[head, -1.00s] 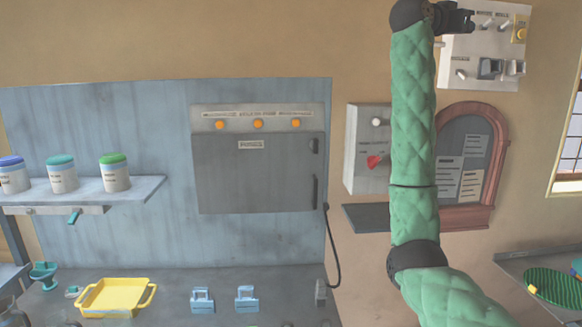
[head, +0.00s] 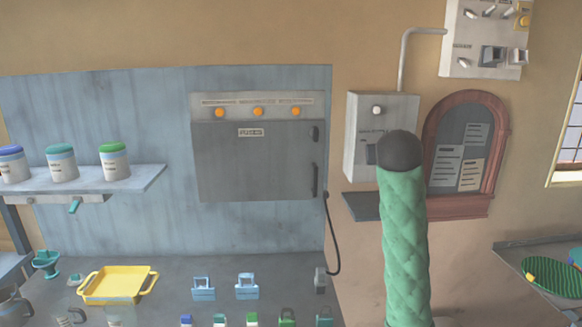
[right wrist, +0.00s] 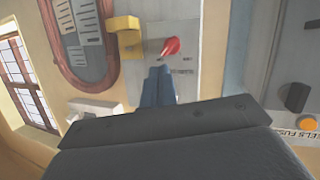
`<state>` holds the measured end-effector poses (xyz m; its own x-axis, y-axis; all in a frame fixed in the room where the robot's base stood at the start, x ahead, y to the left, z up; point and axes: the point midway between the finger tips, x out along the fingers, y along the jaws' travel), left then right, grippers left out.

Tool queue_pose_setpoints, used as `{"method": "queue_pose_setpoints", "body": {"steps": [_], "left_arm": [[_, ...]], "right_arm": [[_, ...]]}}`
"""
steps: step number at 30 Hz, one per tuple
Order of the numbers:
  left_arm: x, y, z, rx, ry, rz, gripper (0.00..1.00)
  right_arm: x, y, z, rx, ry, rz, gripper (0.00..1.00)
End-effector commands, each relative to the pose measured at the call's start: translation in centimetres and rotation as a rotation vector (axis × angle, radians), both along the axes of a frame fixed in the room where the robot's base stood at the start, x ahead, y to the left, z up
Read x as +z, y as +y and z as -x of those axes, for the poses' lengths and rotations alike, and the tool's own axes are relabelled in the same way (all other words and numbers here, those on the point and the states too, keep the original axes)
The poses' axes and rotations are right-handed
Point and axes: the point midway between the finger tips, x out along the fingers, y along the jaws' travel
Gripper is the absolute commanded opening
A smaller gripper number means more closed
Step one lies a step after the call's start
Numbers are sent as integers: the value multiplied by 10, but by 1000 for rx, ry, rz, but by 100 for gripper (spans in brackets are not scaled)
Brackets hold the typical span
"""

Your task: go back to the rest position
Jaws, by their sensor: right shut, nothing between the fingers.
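My right arm (head: 405,240) rises on the right in the head view, its dark joint (head: 403,150) in front of the lower grey wall box (head: 395,108). It hides the gripper there. In the right wrist view, which looks upside down, my right gripper (right wrist: 158,72) is shut and empty. Its fingertips appear just below the red knob (right wrist: 171,46) on the wall box's face. Whether they touch it, I cannot tell. A yellow part (right wrist: 125,36) shows beside the box. My left gripper is not in view.
A grey fuse cabinet (head: 255,165) hangs at the centre. An arched notice board (head: 484,110) and an upper switch box (head: 485,55) are on the right wall. A yellow tray (head: 118,287) and several small items stand on the bench.

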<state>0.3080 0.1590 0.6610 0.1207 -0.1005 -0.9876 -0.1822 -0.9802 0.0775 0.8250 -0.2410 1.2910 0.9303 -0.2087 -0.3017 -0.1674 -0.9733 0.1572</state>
Motion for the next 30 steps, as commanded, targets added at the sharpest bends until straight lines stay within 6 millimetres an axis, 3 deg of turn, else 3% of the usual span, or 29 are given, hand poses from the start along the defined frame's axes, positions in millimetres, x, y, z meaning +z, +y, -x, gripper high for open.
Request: {"method": "queue_pose_setpoints", "body": {"steps": [1,3,12,20,30], "left_arm": [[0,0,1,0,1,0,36],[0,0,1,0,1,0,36],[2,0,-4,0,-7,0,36],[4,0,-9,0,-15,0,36],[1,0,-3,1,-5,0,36]], "right_arm": [[-24,6,6,25,27,-3,0],[-53,15,15,61,61,-10,0],[-172,45,63,182,204,-49,0],[-266,64,117,253,332,-82,0],[-380,76,201,289,514,-118,0]]}}
